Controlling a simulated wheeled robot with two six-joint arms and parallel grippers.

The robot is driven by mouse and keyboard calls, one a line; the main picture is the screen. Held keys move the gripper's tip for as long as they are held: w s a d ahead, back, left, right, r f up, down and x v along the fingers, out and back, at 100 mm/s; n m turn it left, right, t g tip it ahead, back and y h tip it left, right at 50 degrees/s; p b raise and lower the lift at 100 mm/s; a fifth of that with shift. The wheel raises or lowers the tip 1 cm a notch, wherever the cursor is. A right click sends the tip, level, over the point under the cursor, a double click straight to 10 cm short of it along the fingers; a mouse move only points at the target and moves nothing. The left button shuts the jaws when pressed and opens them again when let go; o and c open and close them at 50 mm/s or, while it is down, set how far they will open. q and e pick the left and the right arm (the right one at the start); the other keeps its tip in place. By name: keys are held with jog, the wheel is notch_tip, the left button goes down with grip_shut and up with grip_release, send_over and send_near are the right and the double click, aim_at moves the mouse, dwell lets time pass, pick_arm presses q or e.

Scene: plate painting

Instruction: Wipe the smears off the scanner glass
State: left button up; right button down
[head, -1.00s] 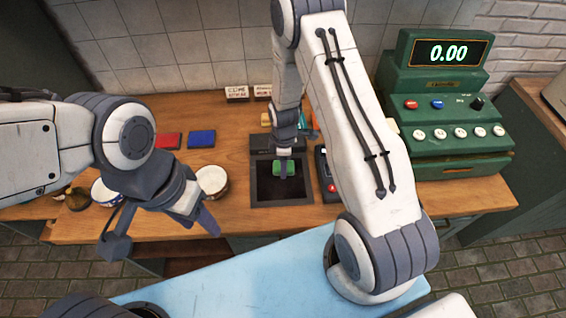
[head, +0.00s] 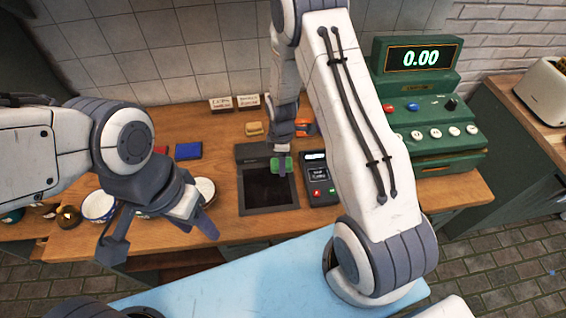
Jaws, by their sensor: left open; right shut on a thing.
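The scanner glass (head: 266,195) is a dark square panel in a grey frame set on the wooden counter. Any smears on it are too faint to make out. My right gripper (head: 282,166) is shut on a green sponge-like block (head: 275,164) at the upper right part of the glass. I cannot tell whether the block touches the glass.
A card terminal (head: 318,178) stands just right of the scanner, and a green cash register (head: 430,120) further right. A yellow sponge-like block (head: 254,129) lies behind. Bowls (head: 99,206) and a blue pad (head: 188,151) are at left.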

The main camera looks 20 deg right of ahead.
jog(key=shift+r+p, duration=0.8)
jog(key=shift+r, duration=0.65)
